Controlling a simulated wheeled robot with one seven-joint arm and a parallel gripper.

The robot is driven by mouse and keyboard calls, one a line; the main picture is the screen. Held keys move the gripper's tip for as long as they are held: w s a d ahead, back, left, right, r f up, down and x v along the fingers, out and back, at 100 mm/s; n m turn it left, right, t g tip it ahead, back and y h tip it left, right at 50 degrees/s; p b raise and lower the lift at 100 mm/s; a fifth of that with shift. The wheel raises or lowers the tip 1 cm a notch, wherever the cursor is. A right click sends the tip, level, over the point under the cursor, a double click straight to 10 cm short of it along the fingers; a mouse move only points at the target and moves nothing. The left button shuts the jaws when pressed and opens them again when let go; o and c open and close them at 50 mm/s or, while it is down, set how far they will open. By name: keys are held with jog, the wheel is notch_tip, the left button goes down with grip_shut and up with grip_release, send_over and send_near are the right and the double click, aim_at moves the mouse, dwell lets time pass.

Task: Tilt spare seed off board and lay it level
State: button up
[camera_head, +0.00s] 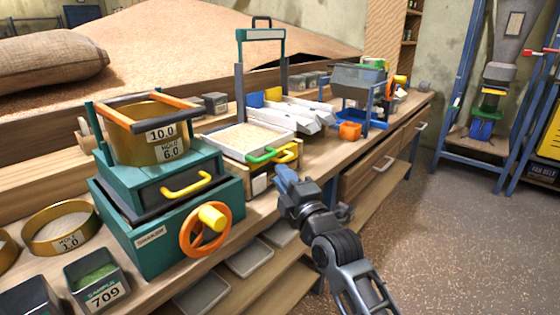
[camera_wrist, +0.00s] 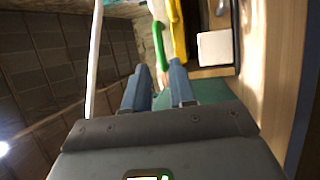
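The board (camera_head: 240,146) is a pale, shallow tray covered with tan seed, on the bench in the middle of the head view. It looks about level. A green handle (camera_head: 262,156) is on its front edge, and a yellow handle (camera_head: 287,153) is beside it. My gripper (camera_head: 283,172) is just in front of and below the green handle. In the wrist view my blue fingers (camera_wrist: 159,68) are apart, and the green handle (camera_wrist: 158,45) lies in line with the gap between them. I cannot tell whether they touch it. The yellow handle (camera_wrist: 177,32) is to its right.
A teal shaker (camera_head: 175,190) with an orange wheel (camera_head: 205,230) stands close at left. The floor (camera_head: 450,230) at right is clear.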

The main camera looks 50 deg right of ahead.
jog(key=x, duration=0.7)
jog(key=shift+w, duration=0.25)
jog(key=shift+d+r, duration=0.1)
grip_shut()
